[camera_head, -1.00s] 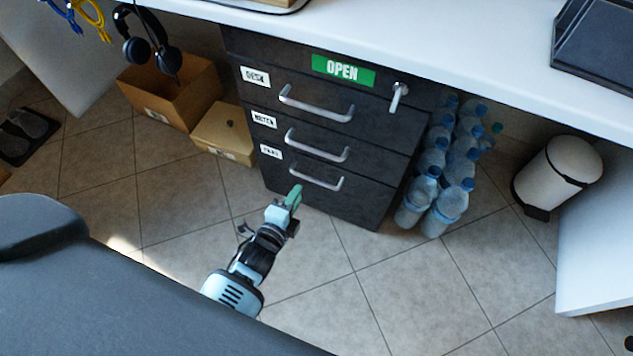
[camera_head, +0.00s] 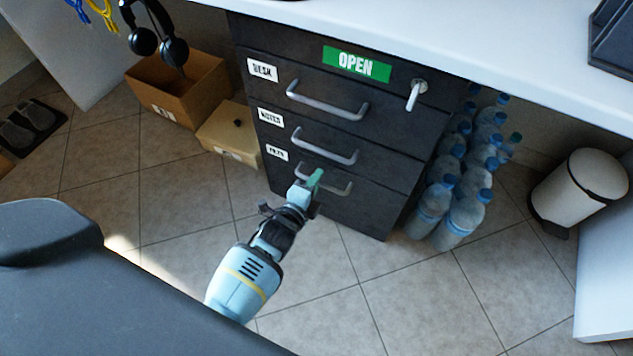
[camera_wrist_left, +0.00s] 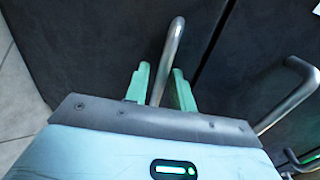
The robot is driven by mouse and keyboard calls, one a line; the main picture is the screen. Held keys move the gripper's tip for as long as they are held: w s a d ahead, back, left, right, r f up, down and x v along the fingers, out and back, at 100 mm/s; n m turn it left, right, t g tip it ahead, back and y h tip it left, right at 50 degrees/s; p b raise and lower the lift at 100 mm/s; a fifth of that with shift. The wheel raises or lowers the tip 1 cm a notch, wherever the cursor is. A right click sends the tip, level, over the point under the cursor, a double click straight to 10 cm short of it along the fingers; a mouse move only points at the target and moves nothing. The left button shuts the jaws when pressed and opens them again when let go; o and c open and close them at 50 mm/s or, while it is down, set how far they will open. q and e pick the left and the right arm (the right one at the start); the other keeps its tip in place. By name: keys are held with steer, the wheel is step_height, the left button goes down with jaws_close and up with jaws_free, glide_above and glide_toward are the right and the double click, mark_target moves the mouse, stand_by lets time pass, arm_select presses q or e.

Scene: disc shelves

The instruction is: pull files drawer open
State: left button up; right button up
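The dark drawer cabinet's bottom drawer (camera_head: 340,208) carries a small white label (camera_head: 277,153), too blurred to read surely, and a metal bar handle (camera_head: 340,188). The drawer looks closed. My left gripper (camera_head: 314,180) is at this handle and hides its left part. In the left wrist view the handle bar (camera_wrist_left: 172,45) runs between the two green fingers of my left gripper (camera_wrist_left: 160,75). The fingers stand apart, with narrow gaps beside the bar, so the gripper looks open. My right gripper is not in view.
The drawers labelled DESK (camera_head: 330,98) and NOTES (camera_head: 325,145) above are closed. A key (camera_head: 415,95) sticks out at the top right. Water bottles (camera_head: 460,205) stand right of the cabinet, cardboard boxes (camera_head: 228,135) left. The floor (camera_head: 410,290) in front is clear.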

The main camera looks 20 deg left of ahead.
arm_select(q)
steer(key=shift+w, duration=0.15)
steer(key=shift+c, duration=0.4)
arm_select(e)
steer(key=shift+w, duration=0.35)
